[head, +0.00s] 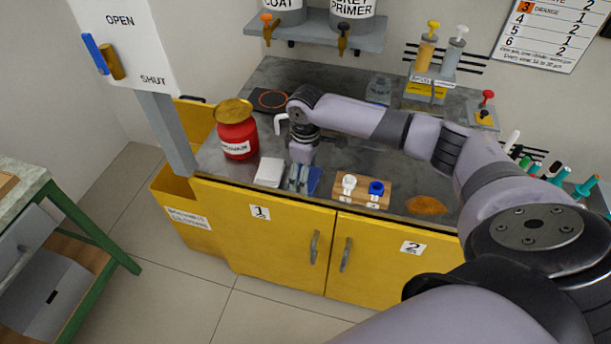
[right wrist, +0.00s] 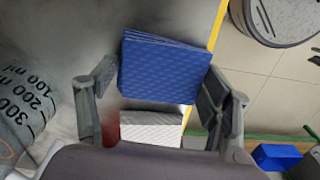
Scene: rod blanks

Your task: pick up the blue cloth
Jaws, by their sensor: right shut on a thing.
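The blue cloth, a folded stack with a quilted pattern, shows in the right wrist view (right wrist: 162,72) between my right gripper's fingers. In the head view only a part of the blue cloth (head: 314,182) shows beside the gripper at the bench's front edge. My right gripper (head: 299,182) points down there; in the right wrist view the gripper (right wrist: 158,88) is shut on the blue cloth. I cannot tell whether the cloth is clear of the bench top. My left gripper is in neither view.
A white folded cloth (head: 269,172) lies just left of the gripper. A red jar (head: 236,137) stands behind it. Right of the gripper is a wooden block (head: 362,190) with a white and a blue piece. A graduated container (right wrist: 28,105) is close by in the right wrist view.

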